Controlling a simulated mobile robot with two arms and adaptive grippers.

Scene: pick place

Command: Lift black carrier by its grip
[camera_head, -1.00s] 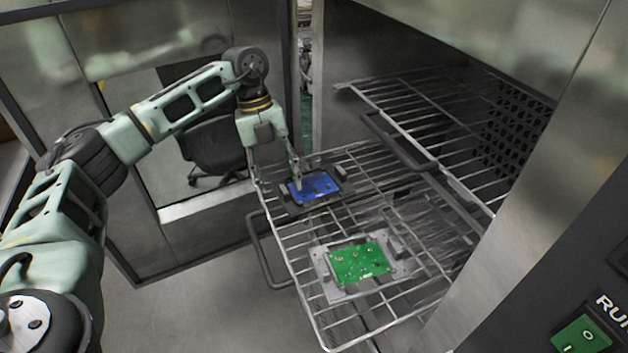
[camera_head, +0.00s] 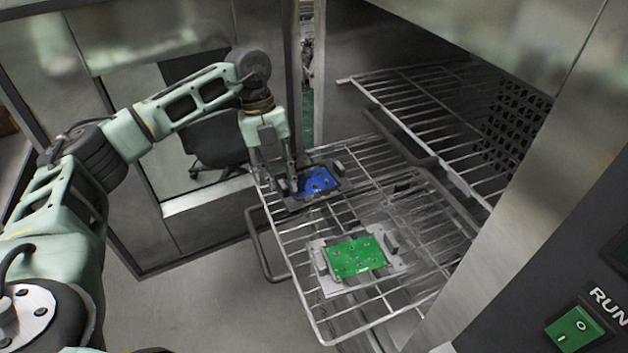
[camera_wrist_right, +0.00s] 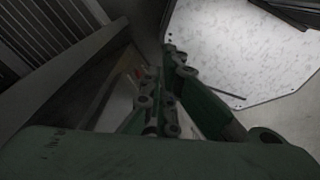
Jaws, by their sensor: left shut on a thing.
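The black carrier (camera_head: 297,205) holds a blue circuit board (camera_head: 318,181) and is at the back left of the pulled-out wire rack in the head view. My left gripper (camera_head: 284,188) comes down from above at the carrier's left end and is shut on its grip there. The fingers hide most of that grip. The carrier looks level and at the rack; I cannot tell any gap beneath it. My right gripper (camera_wrist_right: 165,100) shows only in the right wrist view, dark and far from the carrier; its opening is unclear.
A grey carrier (camera_head: 327,285) with a green board (camera_head: 356,257) lies on the same wire rack (camera_head: 318,327), nearer me. A second rack (camera_head: 440,105) sits higher at the right. A cabinet panel with a green switch (camera_head: 575,328) stands at the front right.

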